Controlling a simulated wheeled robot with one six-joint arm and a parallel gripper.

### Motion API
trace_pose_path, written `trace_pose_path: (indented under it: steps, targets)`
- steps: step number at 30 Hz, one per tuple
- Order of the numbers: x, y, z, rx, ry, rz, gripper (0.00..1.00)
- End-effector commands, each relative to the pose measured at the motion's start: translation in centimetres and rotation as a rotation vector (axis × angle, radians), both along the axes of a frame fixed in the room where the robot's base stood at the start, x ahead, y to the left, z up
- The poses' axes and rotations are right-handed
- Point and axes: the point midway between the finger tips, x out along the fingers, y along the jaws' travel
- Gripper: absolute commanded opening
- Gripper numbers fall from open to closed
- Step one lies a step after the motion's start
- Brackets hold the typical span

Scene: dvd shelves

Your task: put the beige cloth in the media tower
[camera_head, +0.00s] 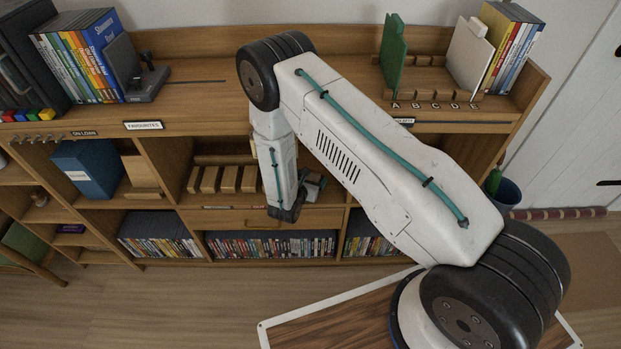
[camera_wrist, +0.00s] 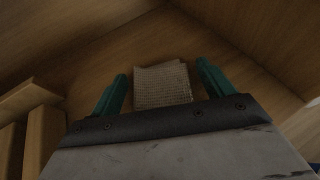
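The beige cloth (camera_wrist: 163,84) is a small woven, folded-looking piece on a wooden surface inside a shelf compartment in the wrist view. My gripper (camera_wrist: 162,83) has its two teal fingers spread apart, one on each side of the cloth, with gaps between them and it. In the head view, my gripper (camera_head: 315,184) is at the middle compartment of the shelf unit, partly hidden by my wrist. I cannot make out the cloth there. I cannot tell which part of the furniture is the media tower.
Wooden dividers (camera_head: 228,178) stand left of my gripper in the compartment; they also show in the wrist view (camera_wrist: 40,135). A blue box (camera_head: 88,169) sits in a compartment further left. DVD rows (camera_head: 270,244) fill the bottom shelf. The floor at left front is clear.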

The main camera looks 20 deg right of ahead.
Motion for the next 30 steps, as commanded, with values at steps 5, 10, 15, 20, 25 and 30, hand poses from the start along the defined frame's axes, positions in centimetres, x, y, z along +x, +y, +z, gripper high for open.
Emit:
trace_pose_path:
  steps: [5, 10, 15, 20, 25, 30]
  targets:
    - [0.0, 0.0, 0.0, 0.0, 0.0, 0.0, 0.81]
    - [-0.6, 0.7, 0.7, 0.0, 0.0, 0.003, 0.81]
    - [-3.0, 2.8, 2.0, 0.0, 0.0, 0.004, 0.81]
    - [-5.5, 4.9, 3.4, 0.0, 0.0, 0.004, 0.81]
    - [-7.4, 6.5, 4.4, 0.0, 0.0, 0.002, 0.81]
    - [-8.3, 7.1, 4.9, 0.0, 0.0, 0.0, 0.81]
